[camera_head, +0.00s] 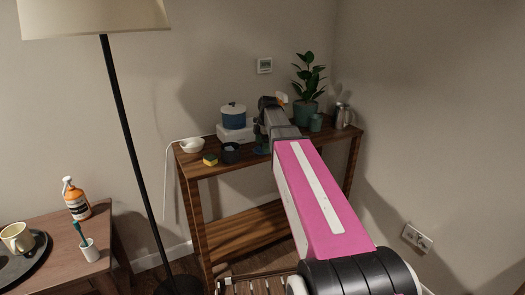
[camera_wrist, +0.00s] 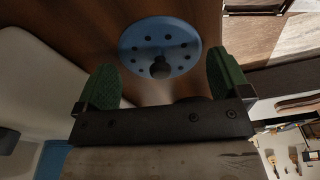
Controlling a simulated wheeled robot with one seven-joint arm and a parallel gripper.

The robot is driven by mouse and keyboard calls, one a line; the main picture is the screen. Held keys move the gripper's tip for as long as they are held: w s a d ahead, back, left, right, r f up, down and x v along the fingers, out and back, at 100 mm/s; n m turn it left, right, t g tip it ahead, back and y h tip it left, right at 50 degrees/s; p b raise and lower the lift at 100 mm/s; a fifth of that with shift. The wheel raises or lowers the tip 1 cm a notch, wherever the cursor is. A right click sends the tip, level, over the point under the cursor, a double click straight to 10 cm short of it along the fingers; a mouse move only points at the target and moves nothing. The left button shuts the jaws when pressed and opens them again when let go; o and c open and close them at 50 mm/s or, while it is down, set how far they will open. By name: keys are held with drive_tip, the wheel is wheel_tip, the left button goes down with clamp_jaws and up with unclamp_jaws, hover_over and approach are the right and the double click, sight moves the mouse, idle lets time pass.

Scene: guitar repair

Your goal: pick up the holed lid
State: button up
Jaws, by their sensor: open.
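The holed lid (camera_wrist: 135,42) is a round blue disc with a ring of dark holes and a dark knob. In the wrist view it lies on the brown wooden table top, at upper middle. My gripper (camera_wrist: 166,80) is open, its two green-padded fingers apart and nothing held between them. The lid shows beyond and between the fingertips, and the knob is near the middle of the gap. I cannot tell how high the fingers are above it. In the head view my gripper is at the wooden console table (camera_head: 205,172), and my arm hides much of that spot.
On the console table, a blue pot (camera_head: 233,121) stands on a white box (camera_head: 236,135). A white bowl (camera_head: 191,145), a yellow-green sponge (camera_head: 210,160) and a dark cup (camera_head: 231,154) stand left of my gripper. A potted plant (camera_head: 307,85), green cup (camera_head: 316,123) and metal jug (camera_head: 343,117) stand right.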

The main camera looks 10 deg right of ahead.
drive_tip(key=shift+f, duration=0.45)
drive_tip(key=c, duration=1.1)
